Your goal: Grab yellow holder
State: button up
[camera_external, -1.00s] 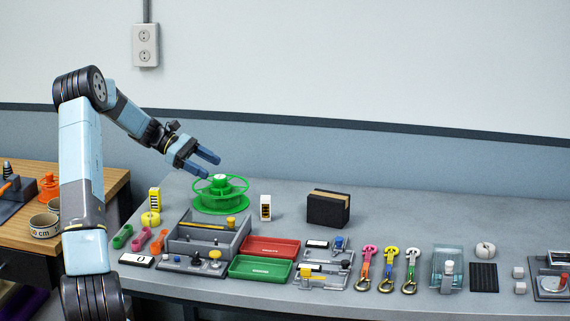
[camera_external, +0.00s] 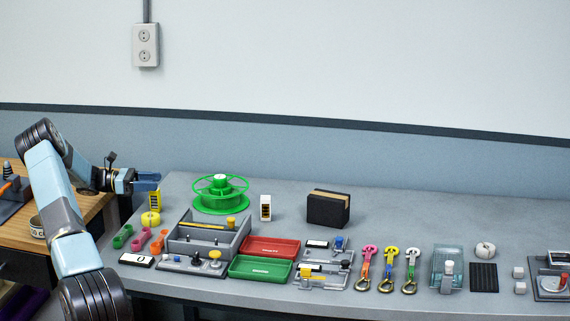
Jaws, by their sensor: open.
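A small upright yellow holder (camera_external: 155,199) with dark markings stands at the left end of the grey bench. My gripper (camera_external: 154,182) is at its upper end, with blue fingers pointing right. The fingers overlap the top of the holder in this view. I cannot tell whether they touch it or are in front of, above or behind it. The fingers are open, with nothing seen between them. A round yellow item (camera_external: 150,219) sits just in front of the holder.
A green reel (camera_external: 222,207) stands right of the holder, with a grey divided tray (camera_external: 207,242) in front. A similar white block (camera_external: 265,208) and a black box (camera_external: 328,209) stand further right. Coloured straps (camera_external: 387,268) lie near the front edge. The back right of the bench is clear.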

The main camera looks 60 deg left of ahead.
aim_at(160, 195)
notch_tip(160, 195, down, 5)
jog(key=shift+r, duration=0.2)
jog(key=x, duration=0.3)
jog(key=shift+r, duration=0.1)
jog(key=shift+c, duration=0.3)
jog(key=c, duration=1.1)
